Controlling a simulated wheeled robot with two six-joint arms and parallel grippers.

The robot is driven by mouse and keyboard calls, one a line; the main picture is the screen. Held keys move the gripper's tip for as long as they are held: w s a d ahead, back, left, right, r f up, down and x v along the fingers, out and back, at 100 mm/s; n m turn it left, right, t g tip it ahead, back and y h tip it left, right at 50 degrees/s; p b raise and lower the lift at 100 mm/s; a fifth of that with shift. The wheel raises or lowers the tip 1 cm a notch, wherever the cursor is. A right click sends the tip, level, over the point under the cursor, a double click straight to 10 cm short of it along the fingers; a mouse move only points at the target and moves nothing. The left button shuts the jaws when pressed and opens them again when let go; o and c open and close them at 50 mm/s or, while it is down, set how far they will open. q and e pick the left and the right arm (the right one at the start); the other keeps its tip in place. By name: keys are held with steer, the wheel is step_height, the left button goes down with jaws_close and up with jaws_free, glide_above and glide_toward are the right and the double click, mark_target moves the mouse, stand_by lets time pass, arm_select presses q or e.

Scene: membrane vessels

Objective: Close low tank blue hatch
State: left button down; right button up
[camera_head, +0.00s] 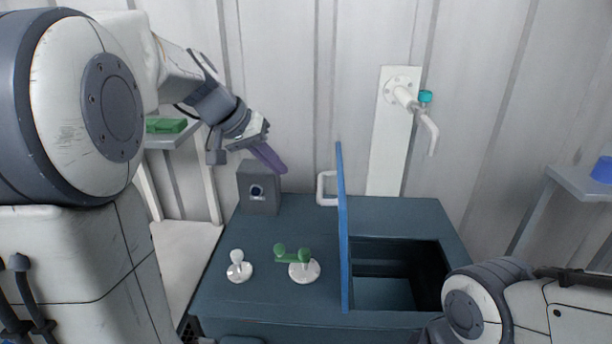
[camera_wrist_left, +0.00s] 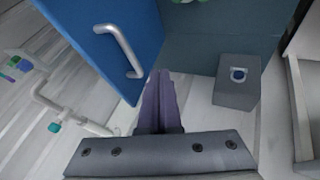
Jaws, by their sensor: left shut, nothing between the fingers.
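The blue hatch (camera_head: 343,230) stands upright, seen nearly edge-on, on the left side of the square opening in the low tank (camera_head: 240,295). The opening is uncovered and dark inside. A pale handle (camera_head: 322,188) sticks out from the hatch's left face. In the left wrist view the blue hatch (camera_wrist_left: 100,30) fills the upper left, with its handle (camera_wrist_left: 120,50) facing the camera. My left gripper (camera_head: 270,158), with purple fingers, is shut and empty. It is left of the hatch, above the tank's back edge, apart from the handle. My right gripper is out of view.
A grey box with a round button (camera_head: 259,191) stands at the tank's back left. A white knob (camera_head: 238,266) and a green-handled valve (camera_head: 298,262) sit on the tank top left of the hatch. A pipe with a teal tap (camera_head: 425,97) is on the wall behind.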

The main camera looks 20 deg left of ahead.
arm_select(q)
steer(key=w+d+f+p, duration=0.2)
steer(key=w+d+f, duration=0.1)
steer(key=d, duration=0.2)
steer(key=shift+d+f, duration=0.15)
steer(key=shift+f, duration=0.2)
